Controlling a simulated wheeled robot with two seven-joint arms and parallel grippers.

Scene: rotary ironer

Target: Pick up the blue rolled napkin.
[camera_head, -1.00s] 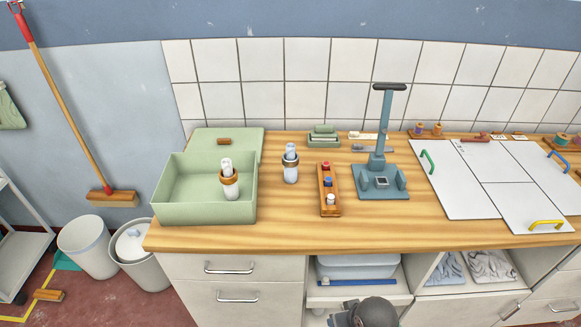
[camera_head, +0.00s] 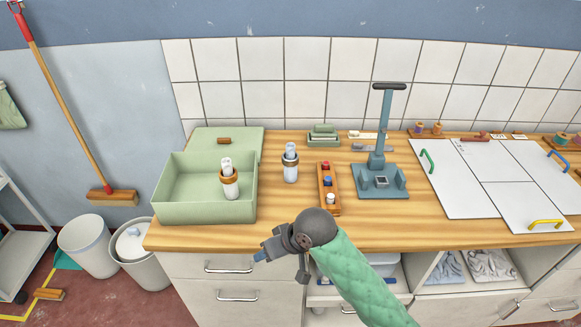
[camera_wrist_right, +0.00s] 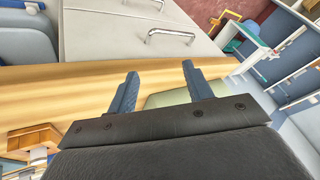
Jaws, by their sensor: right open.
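No plainly blue rolled napkin stands out. One roll (camera_head: 290,165) stands on the wooden counter (camera_head: 290,232). The other roll (camera_head: 229,183) stands in the open green box (camera_head: 205,214). My right gripper (camera_head: 263,256) is at the counter's front edge, below and apart from both rolls, pointing left. In the wrist view its two blue fingers (camera_wrist_right: 162,84) are spread with nothing between them. My left gripper is out of view.
A wooden rack (camera_head: 327,190) with small coloured pieces stands right of the counter roll. A blue-grey press (camera_head: 382,180) and white panels (camera_head: 470,190) with coloured handles lie farther right. A green lid (camera_head: 238,137) lies behind the box. The front counter strip is clear.

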